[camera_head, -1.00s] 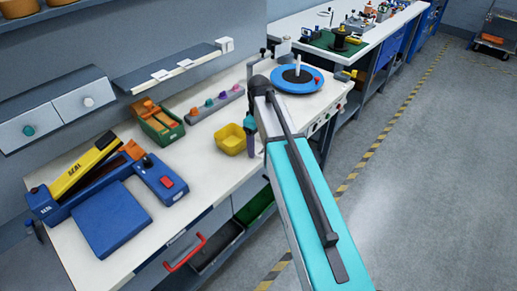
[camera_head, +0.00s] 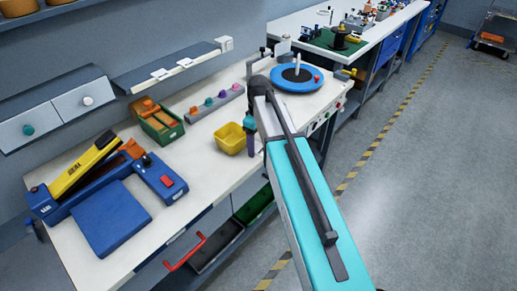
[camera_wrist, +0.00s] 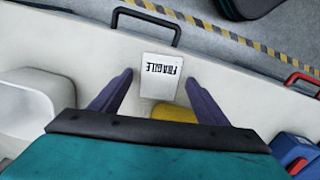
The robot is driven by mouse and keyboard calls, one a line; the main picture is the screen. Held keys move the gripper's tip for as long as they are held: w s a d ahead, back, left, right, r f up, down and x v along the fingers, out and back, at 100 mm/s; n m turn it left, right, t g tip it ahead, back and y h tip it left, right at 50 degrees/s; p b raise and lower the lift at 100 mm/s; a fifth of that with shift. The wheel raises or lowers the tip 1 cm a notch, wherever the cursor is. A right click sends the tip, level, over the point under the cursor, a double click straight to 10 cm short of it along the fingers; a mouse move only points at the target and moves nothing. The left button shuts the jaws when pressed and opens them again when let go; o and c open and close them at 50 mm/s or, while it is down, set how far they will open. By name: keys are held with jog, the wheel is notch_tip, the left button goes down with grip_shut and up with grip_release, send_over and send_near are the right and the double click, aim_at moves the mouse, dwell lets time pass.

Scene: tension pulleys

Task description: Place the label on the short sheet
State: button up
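A white label (camera_wrist: 162,76) with black FRAGILE lettering shows in the wrist view, its text upside down. It appears to lie on the white bench top between my fingers. My gripper (camera_wrist: 159,77) is open, with one purple finger on each side of the label and a gap on both sides. In the head view my gripper (camera_head: 250,151) points down beside the yellow bin, and I cannot make out the label there. I cannot identify the short sheet for sure. Two small white pieces, the left one (camera_head: 161,74) and the right one (camera_head: 186,63), sit on the wall shelf's edge.
The yellow bin (camera_head: 230,139) stands close beside my gripper. A blue sealing device (camera_head: 110,217) fills the bench's left end. A green box (camera_head: 158,122), a grey knob strip (camera_head: 214,104) and a blue round turntable (camera_head: 297,86) stand on the bench. Drawers with a red handle (camera_head: 185,252) are below.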

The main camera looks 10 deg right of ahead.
aim_at(260, 148)
jog(key=c, duration=1.1)
jog(key=shift+o, duration=0.2)
jog(key=shift+d+r, duration=0.1)
jog(key=shift+d, duration=0.05)
jog(key=shift+d+r+b, duration=0.3)
jog(key=shift+b, duration=0.2)
notch_tip(260, 148, up, 6)
jog(key=shift+a+r+b, duration=0.1)
jog(key=shift+b, duration=0.65)
jog(key=s+d+b, duration=0.2)
jog(key=d, duration=0.7)
jog(key=s+d+b, duration=0.1)
jog(key=s+d, duration=0.2)
jog(key=d, duration=0.6)
jog(key=shift+d+b, duration=0.35)
